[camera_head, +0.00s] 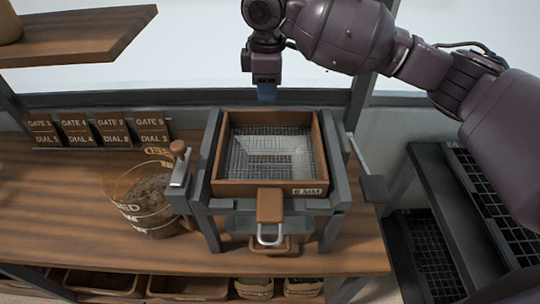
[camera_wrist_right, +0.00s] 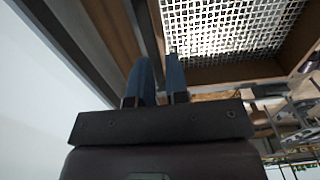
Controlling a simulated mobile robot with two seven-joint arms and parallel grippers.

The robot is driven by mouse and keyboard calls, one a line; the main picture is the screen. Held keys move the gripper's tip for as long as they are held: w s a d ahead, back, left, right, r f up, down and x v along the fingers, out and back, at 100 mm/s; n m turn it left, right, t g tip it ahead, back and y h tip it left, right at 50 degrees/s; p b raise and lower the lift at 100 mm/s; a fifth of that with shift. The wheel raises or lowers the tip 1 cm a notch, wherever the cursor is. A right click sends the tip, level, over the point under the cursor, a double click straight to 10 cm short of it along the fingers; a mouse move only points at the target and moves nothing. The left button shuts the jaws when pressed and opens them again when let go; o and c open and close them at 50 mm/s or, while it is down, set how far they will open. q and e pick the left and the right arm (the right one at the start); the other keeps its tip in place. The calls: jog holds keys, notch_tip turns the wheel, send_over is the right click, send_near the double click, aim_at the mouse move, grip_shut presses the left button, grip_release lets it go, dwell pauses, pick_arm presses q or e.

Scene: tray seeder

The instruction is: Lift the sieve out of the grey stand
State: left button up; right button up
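The sieve (camera_head: 316,150) is a square wooden frame with a wire mesh floor and a front handle tab. It sits level in the grey stand (camera_head: 211,135), between the stand's side walls. Its mesh and wooden rim (camera_wrist_right: 235,74) also show in the right wrist view. My right gripper (camera_head: 266,98) hangs fingers down, beyond and above the sieve's back rim. Its blue fingers (camera_wrist_right: 158,62) are apart with nothing seen held between them; contact with the sieve is not visible. My left gripper is not in view.
A glass jar of seed (camera_head: 143,195) stands left of the stand. Label cards (camera_head: 95,130) line the back. A lever handle (camera_head: 180,160) is on the stand's left side and a grey arm (camera_head: 373,186) on its right. A wooden shelf (camera_head: 80,37) overhangs the back left.

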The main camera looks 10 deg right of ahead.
aim_at(270, 110)
jog(key=f, duration=0.4)
jog(key=shift+s+d+f+b, duration=0.1)
jog(key=shift+d+f+b, duration=0.25)
jog(key=shift+f, duration=0.05)
grip_shut()
jog(key=shift+r, duration=0.1)
